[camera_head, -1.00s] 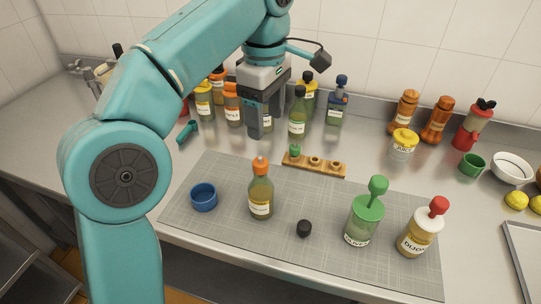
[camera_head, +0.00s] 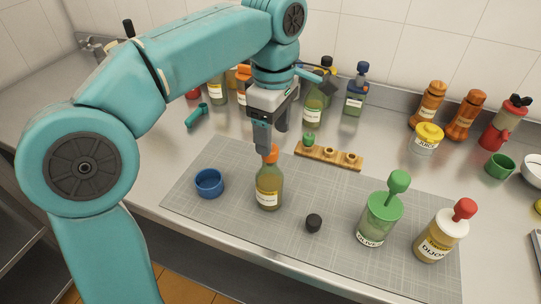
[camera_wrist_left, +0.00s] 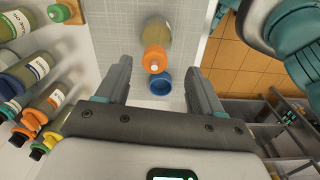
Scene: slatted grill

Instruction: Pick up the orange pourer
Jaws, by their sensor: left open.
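The orange pourer (camera_head: 270,153) sits on top of an upright bottle (camera_head: 268,187) with a white label on the grey mat. In the left wrist view the pourer (camera_wrist_left: 155,60) shows between the open jaws, a little beyond the fingertips, with the bottle (camera_wrist_left: 156,33) under it. My left gripper (camera_head: 272,145) is open and points down just above and beside the pourer; in the head view a finger overlaps the pourer's top. Whether it touches the pourer I cannot tell. My right gripper is not in view.
A blue cup (camera_head: 209,184) stands left of the bottle, and a black cap (camera_head: 313,223) lies to its right. Behind is a wooden rack (camera_head: 330,155) with a green pourer. A green-topped bottle (camera_head: 378,218) and a red-topped one (camera_head: 440,236) stand at the right. The mat's front is clear.

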